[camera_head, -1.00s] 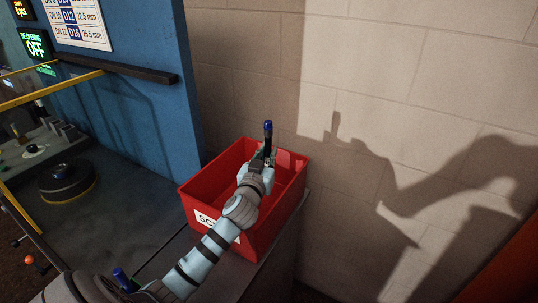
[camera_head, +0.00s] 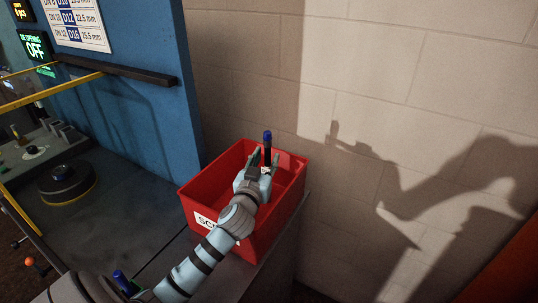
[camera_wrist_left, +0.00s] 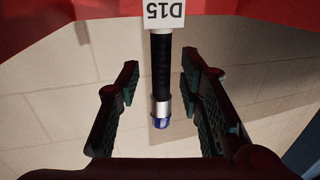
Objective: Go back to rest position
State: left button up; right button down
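A black hose (camera_head: 267,155) with a blue-capped end stands about upright over the red bin (camera_head: 196,216). Its lower end is hidden in the head view. My left gripper (camera_head: 264,160) is at the hose, above the bin. In the left wrist view, the open left gripper (camera_wrist_left: 161,105) has one finger on each side of the hose (camera_wrist_left: 161,60), with gaps on both sides. A metal sleeve, a blue cap and a white tag reading D15 (camera_wrist_left: 165,13) show on the hose there. I cannot tell whether the hose rests on anything. My right gripper is not in view.
A pale block wall (camera_head: 390,90) stands behind and to the right of the bin. A blue panel (camera_head: 140,120) and a dark worktop with a round black fixture (camera_head: 66,184) are to the left. A yellow bar (camera_head: 60,90) crosses at upper left.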

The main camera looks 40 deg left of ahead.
pick_arm(q)
jog(key=v, duration=0.5)
jog(key=shift+s+r, duration=0.1)
